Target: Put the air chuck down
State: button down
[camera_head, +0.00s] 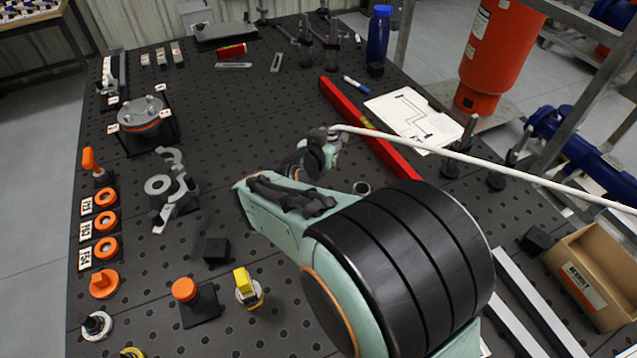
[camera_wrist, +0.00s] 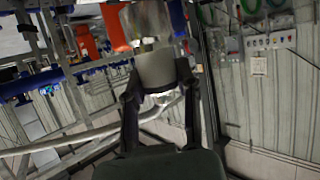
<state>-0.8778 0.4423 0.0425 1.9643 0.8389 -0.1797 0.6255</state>
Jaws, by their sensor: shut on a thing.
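The air chuck (camera_wrist: 158,68) is a grey cylinder with a shiny metal end in the wrist view. My gripper (camera_wrist: 157,80) has a finger on each side of it and is shut on it. In the head view my gripper (camera_head: 318,150) is over the middle of the black perforated table (camera_head: 230,125), beyond my arm's large wrist. The chuck is mostly hidden there, and its height above the table is hard to tell. A pale hose (camera_head: 480,158) runs from the gripper to the right edge.
A red bar (camera_head: 368,130) and a white drawing sheet (camera_head: 413,118) lie just beyond and right of my gripper. A grey clamp-like part (camera_head: 165,188) stands left. A blue bottle (camera_head: 379,38) stands at the back. Bare table lies left of my gripper.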

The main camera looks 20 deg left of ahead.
notch_tip(320, 180, down, 11)
jog(key=w+a+f, duration=0.2)
jog(key=w+f, duration=0.1)
jog(key=w, duration=0.1)
jog(key=w+a+f, duration=0.2)
jog(key=w+f, duration=0.1)
jog(key=w, duration=0.1)
jog(key=w+a+f, duration=0.2)
jog(key=w+f, duration=0.1)
jog(key=w, duration=0.1)
jog(key=shift+a+f, duration=0.25)
jog(key=shift+a, duration=0.15)
jog(key=shift+f, duration=1.55)
jog(key=c, duration=0.8)
grip_release()
